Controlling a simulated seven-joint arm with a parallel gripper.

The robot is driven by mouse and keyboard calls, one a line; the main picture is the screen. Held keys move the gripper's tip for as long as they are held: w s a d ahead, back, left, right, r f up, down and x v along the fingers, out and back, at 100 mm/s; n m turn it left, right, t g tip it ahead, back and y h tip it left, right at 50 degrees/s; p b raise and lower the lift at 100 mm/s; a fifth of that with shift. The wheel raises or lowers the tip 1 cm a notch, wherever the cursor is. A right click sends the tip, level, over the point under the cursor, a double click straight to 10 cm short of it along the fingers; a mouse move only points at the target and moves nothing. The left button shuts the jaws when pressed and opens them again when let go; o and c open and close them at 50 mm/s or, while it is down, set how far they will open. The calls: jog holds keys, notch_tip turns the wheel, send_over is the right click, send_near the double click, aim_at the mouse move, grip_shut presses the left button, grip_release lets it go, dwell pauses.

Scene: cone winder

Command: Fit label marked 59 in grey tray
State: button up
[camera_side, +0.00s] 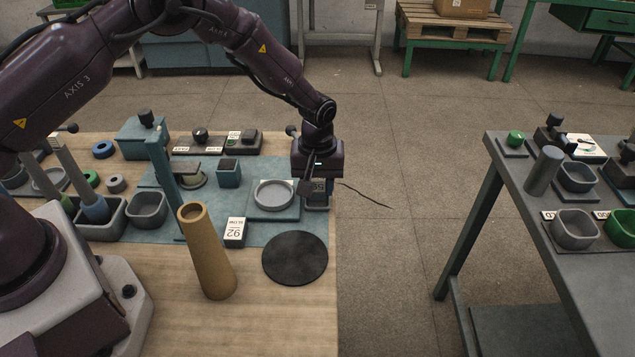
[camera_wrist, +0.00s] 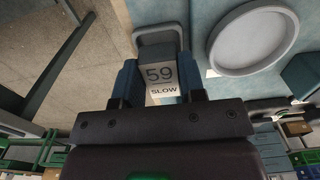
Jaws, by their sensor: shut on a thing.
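The label marked 59 (camera_wrist: 160,77), a white block face that also reads SLOW, is between the two blue fingers of my gripper (camera_wrist: 158,66). My gripper (camera_side: 315,187) is shut on it, at the right edge of the wooden bench in the side view. Part of the label (camera_side: 318,186) shows there beside the fingers. The grey tray (camera_wrist: 160,27) lies just beyond the label in the wrist view, and its rim (camera_side: 317,208) shows below the fingers in the side view. The label overlaps the tray's near side; I cannot tell whether it is inside or above it.
A round grey dish (camera_side: 274,194) stands close left of my gripper. A gap of open floor separates this bench from the right-hand table (camera_side: 560,270).

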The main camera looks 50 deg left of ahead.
jog(key=shift+f, duration=0.25)
jog(key=shift+f, duration=0.3)
jog(key=shift+f, duration=0.25)
dwell(1.0)
jog(key=o, duration=1.5)
jog(key=shift+a, duration=0.1)
jog(key=shift+c, duration=0.2)
jog(key=shift+s, duration=0.1)
jog(key=shift+a, duration=0.15)
jog(key=shift+c, duration=0.9)
